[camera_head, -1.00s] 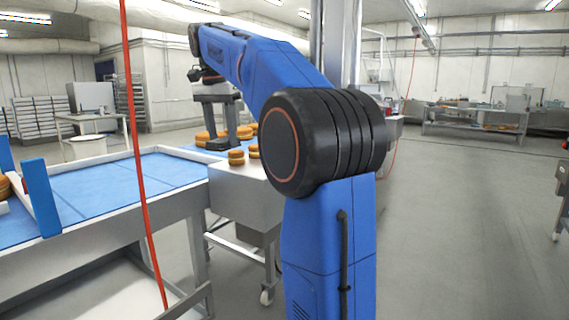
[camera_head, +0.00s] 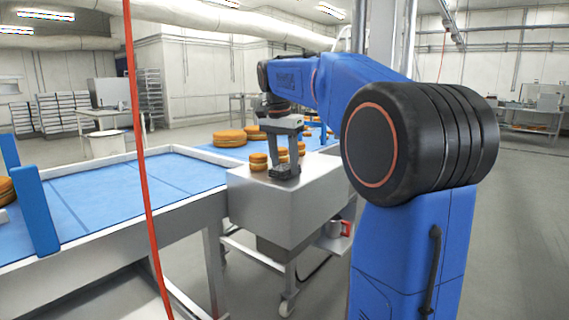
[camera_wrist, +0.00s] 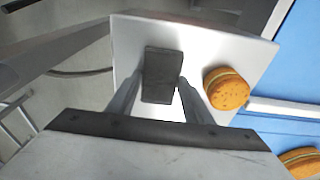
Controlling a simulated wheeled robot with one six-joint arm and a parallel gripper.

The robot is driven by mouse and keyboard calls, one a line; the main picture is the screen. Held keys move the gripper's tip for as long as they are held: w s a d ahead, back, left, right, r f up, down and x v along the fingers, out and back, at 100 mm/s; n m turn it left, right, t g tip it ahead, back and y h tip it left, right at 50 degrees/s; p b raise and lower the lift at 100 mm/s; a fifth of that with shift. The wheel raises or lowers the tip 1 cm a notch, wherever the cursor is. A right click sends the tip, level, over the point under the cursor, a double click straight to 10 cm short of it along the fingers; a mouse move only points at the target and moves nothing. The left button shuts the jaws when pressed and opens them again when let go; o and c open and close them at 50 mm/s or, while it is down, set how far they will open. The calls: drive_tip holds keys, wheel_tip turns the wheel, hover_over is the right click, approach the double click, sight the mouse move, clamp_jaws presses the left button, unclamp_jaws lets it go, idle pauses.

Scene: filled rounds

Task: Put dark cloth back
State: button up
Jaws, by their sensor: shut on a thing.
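The dark cloth (camera_wrist: 162,75) is a dark grey, folded-looking rectangle between the fingers of my gripper (camera_wrist: 158,88) in the wrist view. In the head view, the cloth (camera_head: 285,172) shows as a dark piece at the fingertips of my gripper (camera_head: 286,163). The gripper is shut on it, over the bare steel top of a cart (camera_head: 318,174). I cannot tell whether the cloth touches the steel or hangs just above it.
Larger rounds (camera_head: 230,138) sit on the blue belt (camera_head: 130,192). A red cord (camera_head: 140,150) hangs at left. A red-handled mug (camera_head: 338,233) is on the lower shelf.

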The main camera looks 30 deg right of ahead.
sight(280, 168)
drive_tip(key=shift+f, duration=0.1)
drive_tip(key=o, duration=1)
drive_tip(key=shift+a, duration=0.1)
drive_tip(key=r, duration=0.4)
drive_tip(key=a+r, duration=0.1)
drive_tip(key=r, duration=0.7)
drive_tip(key=shift+s+a, duration=0.3)
drive_tip(key=s+a+f+n+t, duration=0.1)
drive_tip(key=s+a+f+n, duration=0.3)
drive_tip(key=s+f, duration=0.5)
drive_tip(key=s+a+f+n+t+y, duration=0.1)
drive_tip(key=s+a+f+n, duration=0.4)
drive_tip(key=s+f, duration=0.5)
drive_tip(key=s+a+f+n+t, duration=0.2)
drive_tip(key=s+a+f+n, duration=0.2)
drive_tip(key=s+f, duration=0.6)
drive_tip(key=shift+s+a+f+n+y, duration=0.1)
drive_tip(key=shift+a+f+n, duration=0.05)
drive_tip(key=shift+f, duration=1.05)
drive_tip(key=shift+s+a+f+n+y, duration=0.1)
drive_tip(key=shift+f+n, duration=0.1)
drive_tip(key=shift+f, duration=0.95)
drive_tip(key=shift+s+a+f+n+y, duration=0.1)
drive_tip(key=shift+a+f+n, duration=0.05)
drive_tip(key=shift+f, duration=1.05)
